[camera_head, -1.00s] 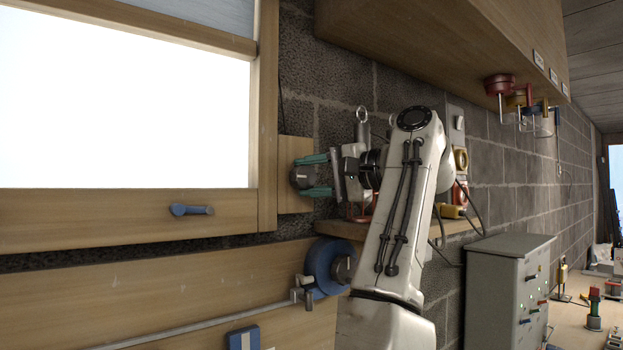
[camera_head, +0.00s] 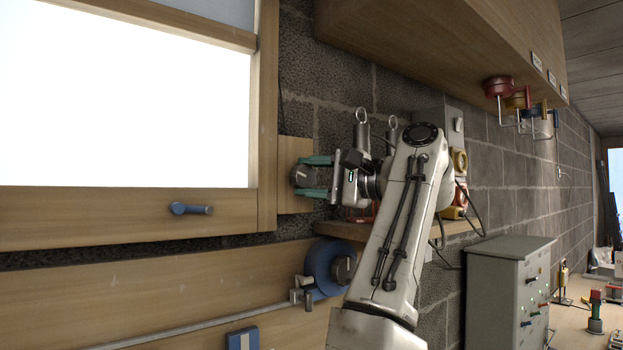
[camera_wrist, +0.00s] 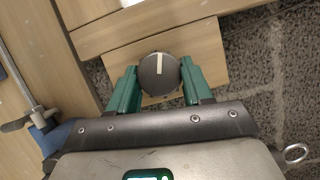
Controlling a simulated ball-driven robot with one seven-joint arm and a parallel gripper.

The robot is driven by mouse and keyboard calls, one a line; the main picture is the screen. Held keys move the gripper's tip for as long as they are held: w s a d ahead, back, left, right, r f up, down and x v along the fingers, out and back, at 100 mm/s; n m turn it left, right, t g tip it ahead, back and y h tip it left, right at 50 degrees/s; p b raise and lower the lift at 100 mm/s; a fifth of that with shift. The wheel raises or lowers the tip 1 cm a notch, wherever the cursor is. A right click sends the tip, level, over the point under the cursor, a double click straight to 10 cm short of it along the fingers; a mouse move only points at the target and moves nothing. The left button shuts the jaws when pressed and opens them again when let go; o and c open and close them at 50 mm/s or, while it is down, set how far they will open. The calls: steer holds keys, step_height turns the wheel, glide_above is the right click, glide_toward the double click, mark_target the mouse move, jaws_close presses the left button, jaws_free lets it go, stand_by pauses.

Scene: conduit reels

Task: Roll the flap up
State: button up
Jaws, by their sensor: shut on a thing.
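A round dark grey knob (camera_head: 300,177) sits on a wooden plate (camera_head: 287,147) fixed to the block wall beside the window frame. In the wrist view the knob (camera_wrist: 158,73) shows a pale line running roughly upright. My gripper (camera_head: 305,177) is shut on the knob, one green finger on each side. A grey-blue panel (camera_head: 215,10), which looks like the flap, shows at the top of the opening with a wooden rail (camera_head: 200,28) along its lower edge. Below it the opening is bright white. The panel's top is out of view.
A blue handle (camera_head: 191,209) sticks out from the lower frame. A blue reel (camera_head: 324,267) and a metal rod are below my gripper.

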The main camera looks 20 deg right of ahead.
steer(key=shift+f, duration=0.25)
steer(key=o, duration=1)
steer(key=shift+r, duration=0.15)
steer(key=shift+o, duration=0.2)
steer(key=b+v, duration=0.4)
steer(key=v, duration=0.6)
steer(key=shift+s+d, duration=0.25)
steer(key=shift+s, duration=0.05)
